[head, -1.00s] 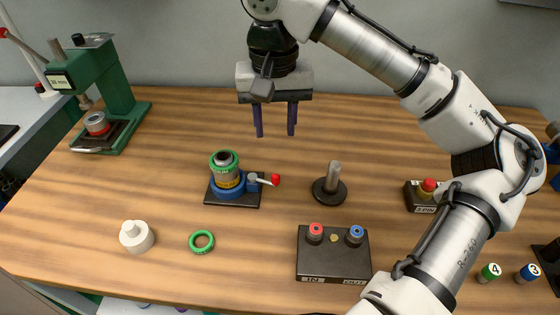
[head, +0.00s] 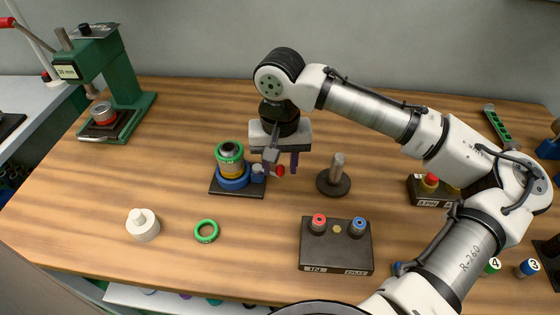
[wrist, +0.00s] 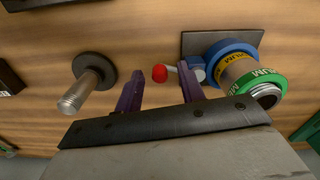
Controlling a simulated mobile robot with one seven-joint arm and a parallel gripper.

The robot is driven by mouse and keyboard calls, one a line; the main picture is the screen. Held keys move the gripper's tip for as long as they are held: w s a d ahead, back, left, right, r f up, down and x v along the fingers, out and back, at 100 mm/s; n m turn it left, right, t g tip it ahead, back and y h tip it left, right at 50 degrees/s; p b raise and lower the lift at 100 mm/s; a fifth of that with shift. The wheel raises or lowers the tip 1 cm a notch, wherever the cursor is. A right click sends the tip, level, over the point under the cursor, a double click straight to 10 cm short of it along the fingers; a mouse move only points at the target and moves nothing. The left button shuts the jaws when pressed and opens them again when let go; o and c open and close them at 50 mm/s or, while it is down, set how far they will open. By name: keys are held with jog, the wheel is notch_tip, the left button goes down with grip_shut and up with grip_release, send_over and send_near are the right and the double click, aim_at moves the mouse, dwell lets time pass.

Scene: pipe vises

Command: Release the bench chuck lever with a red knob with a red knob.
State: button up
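The bench chuck (head: 231,184) has a blue ring on a dark base plate and holds a grey cylinder with a yellow band and green top ring (head: 230,157). Its lever sticks out to the right and ends in a red knob (head: 280,170). In the wrist view the red knob (wrist: 160,73) and the chuck's blue body (wrist: 226,53) show clearly. My gripper (head: 284,165) is at the lever; in the wrist view its purple fingers (wrist: 160,92) are apart, with the knob between and slightly beyond them. It is open and empty. Whether a finger touches the lever I cannot tell.
A black IN/OUT box (head: 336,248), a loose green ring (head: 206,231) and a white knobbed piece (head: 142,225) lie nearer the front. A green press (head: 120,85) stands back left.

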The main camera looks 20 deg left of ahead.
grip_shut()
jog(key=shift+w+r+n+p, duration=0.15)
jog(key=shift+w+n+p, duration=0.25)
jog(key=shift+n+p, duration=0.45)
jog(key=shift+w+a+n+p, duration=0.1)
jog(key=shift+w+n+p, duration=0.3)
jog(key=shift+n, duration=0.55)
jog(key=shift+w, duration=0.1)
grip_release()
